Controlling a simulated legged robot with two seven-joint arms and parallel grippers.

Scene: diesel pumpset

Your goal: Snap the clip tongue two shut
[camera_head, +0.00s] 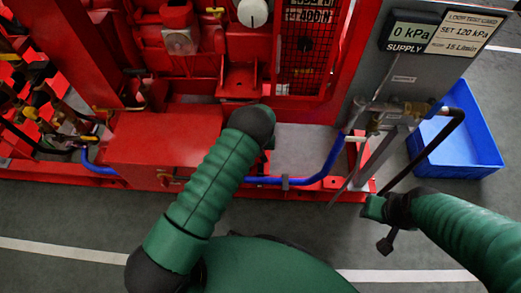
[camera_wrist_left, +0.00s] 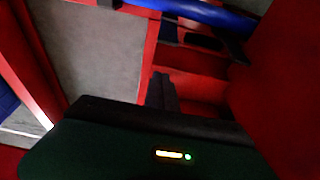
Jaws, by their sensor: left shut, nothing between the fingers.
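A blue hose (camera_head: 310,180) runs along the front of the red base frame, with a grey clip (camera_head: 285,183) around it. In the left wrist view the blue hose (camera_wrist_left: 200,12) crosses the top, with a dark clip piece (camera_wrist_left: 168,30) below it and another black piece (camera_wrist_left: 235,48) to the right. I cannot tell which is clip tongue two. My left gripper (camera_wrist_left: 162,90) is shut and empty, its fingers below the hose and apart from it in the picture. In the head view my left arm hides it. My right gripper (camera_head: 385,222) is at the right; its fingers are unclear.
A red box (camera_head: 165,145) stands left of my left arm. A grey panel holds a supply display (camera_head: 409,33) above brass fittings (camera_head: 400,115) and a dark hose (camera_head: 432,158). A blue bin (camera_head: 470,150) lies on the floor at right. The front floor is clear.

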